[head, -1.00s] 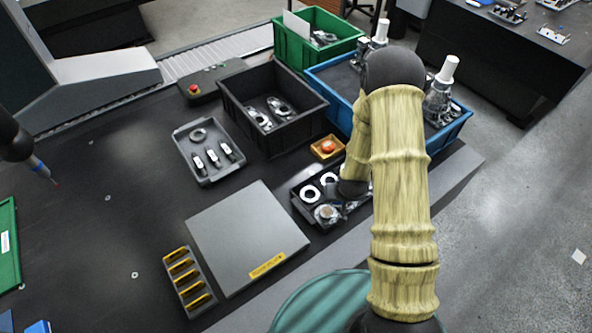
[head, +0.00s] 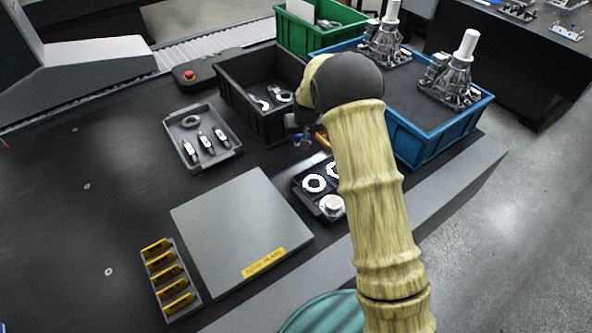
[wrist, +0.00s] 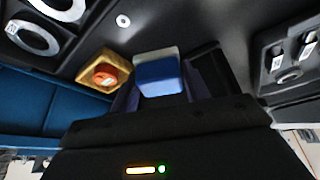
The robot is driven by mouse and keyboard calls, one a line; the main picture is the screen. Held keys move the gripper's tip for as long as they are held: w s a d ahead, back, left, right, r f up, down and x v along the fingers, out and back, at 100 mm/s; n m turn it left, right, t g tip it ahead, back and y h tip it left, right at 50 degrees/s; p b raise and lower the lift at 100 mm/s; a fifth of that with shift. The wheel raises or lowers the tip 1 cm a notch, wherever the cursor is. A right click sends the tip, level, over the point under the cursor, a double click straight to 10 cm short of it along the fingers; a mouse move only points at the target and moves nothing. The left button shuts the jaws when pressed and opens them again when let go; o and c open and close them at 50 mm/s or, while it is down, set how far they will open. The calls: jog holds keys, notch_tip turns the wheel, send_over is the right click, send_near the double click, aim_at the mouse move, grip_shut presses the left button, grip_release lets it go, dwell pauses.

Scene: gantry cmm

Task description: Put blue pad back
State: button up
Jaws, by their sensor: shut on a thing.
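The blue pad (wrist: 160,76) shows in the wrist view, a small block with a blue face and a paler top edge. My gripper (head: 302,141) is shut on it. In the head view the gripper is above the table by the near corner of the black bin (head: 232,98), and only a bit of blue shows there. A black tray (head: 299,190) with white rings and a round metal part lies in front of the gripper, partly hidden by my arm.
A small wooden box (wrist: 119,63) with an orange-red item (wrist: 105,75) is beside the pad. A grey tray (head: 181,150) with a ring and dark parts is left. A blue bin (head: 440,150) stands right. A grey plate (head: 235,225) and a yellow-insert rack (head: 190,271) lie nearer.

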jog(key=shift+w+a+r+b, duration=0.2)
jog(key=shift+w+a+b, duration=0.2)
jog(key=shift+a, duration=0.35)
jog(key=shift+w+a+r, duration=0.1)
jog(key=shift+a+r, duration=0.2)
jog(key=shift+r, duration=0.15)
send_over(295, 156)
jog(key=s, duration=0.1)
jog(key=shift+s+d+f, duration=0.1)
jog(key=shift+f, duration=1.5)
jog(key=shift+s+f, duration=0.1)
jog(key=shift+f, duration=1.45)
jog(key=shift+f, duration=1.9)
jog(key=shift+f, duration=0.1)
